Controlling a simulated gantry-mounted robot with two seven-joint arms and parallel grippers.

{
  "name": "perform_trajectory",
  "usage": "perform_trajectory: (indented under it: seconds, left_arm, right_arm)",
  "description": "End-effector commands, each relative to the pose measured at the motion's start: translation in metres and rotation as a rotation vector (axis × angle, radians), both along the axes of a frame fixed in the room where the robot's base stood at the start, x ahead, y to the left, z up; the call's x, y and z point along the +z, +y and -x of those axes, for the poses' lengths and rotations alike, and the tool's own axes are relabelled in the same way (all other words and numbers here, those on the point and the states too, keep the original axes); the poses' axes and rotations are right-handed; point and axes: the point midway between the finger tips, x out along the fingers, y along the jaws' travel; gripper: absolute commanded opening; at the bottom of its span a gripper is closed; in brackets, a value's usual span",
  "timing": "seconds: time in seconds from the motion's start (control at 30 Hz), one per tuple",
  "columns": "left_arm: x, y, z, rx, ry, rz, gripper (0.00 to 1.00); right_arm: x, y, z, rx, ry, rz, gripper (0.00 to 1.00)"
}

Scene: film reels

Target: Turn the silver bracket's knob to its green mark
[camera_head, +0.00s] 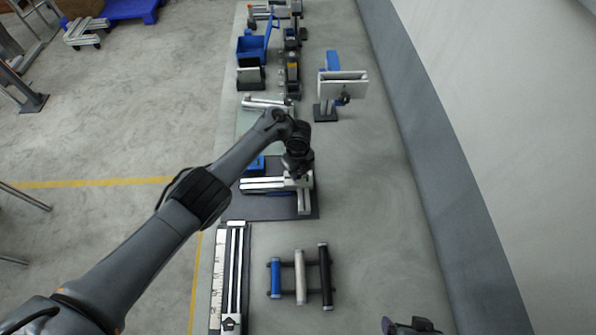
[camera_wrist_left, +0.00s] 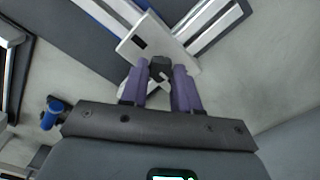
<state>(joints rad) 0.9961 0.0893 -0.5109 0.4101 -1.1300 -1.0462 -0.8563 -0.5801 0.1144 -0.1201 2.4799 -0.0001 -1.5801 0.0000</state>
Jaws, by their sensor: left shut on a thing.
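The silver bracket (camera_head: 304,203) stands on a dark base plate in the middle of the bench in the head view. Its pale plate (camera_wrist_left: 137,43) fills the upper middle of the left wrist view. A small dark knob (camera_wrist_left: 160,67) sits at the plate's near corner. My left gripper (camera_wrist_left: 162,80) has its purple fingers on both sides of the knob and is shut on it. In the head view my left gripper (camera_head: 298,174) comes down over the bracket and hides the knob. I cannot make out the green mark.
A silver rail unit (camera_head: 234,275) and a rack with blue, silver and black rollers (camera_head: 300,276) lie nearer. A blue stand with a white plate (camera_head: 343,76) is farther right. A dark part, possibly my right gripper (camera_head: 410,326), shows at the bottom edge.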

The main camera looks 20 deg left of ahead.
Motion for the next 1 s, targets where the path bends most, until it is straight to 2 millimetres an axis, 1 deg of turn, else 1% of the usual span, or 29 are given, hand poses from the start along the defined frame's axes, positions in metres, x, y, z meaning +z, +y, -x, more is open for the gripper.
perform_trajectory:
  seconds: [0.37, 0.4, 0.53, 0.57, 0.83, 0.93, 1.0]
  left_arm:
    - [0.0, 0.0, 0.0, -0.003, 0.0, 0.0, 0.0]
    - [0.0, 0.0, 0.0, -0.003, 0.0, 0.0, 0.35]
    - [0.0, 0.0, 0.0, -0.002, 0.0, 0.0, 0.55]
    - [0.0, 0.0, 0.0, -0.002, 0.0, 0.0, 0.57]
    - [0.001, 0.0, 0.0, -0.002, 0.0, 0.0, 0.57]
    - [0.005, 0.0, -0.001, -0.001, -0.001, 0.0, 0.57]
    - [0.012, 0.0, -0.001, -0.002, -0.002, 0.001, 0.57]
  right_arm:
    - [0.0, 0.0, 0.0, 0.001, 0.0, 0.001, 0.9]
    - [0.0, -0.001, 0.0, 0.001, 0.0, 0.002, 0.9]
    - [0.0, -0.002, 0.0, 0.004, 0.0, 0.007, 0.9]
    - [0.0, -0.002, 0.0, 0.005, 0.0, 0.008, 0.9]
    - [0.0, -0.002, 0.0, 0.006, -0.001, 0.01, 0.9]
    - [0.002, -0.002, 0.0, 0.006, 0.0, 0.009, 0.9]
    - [0.004, -0.002, 0.0, 0.006, 0.0, 0.009, 0.9]
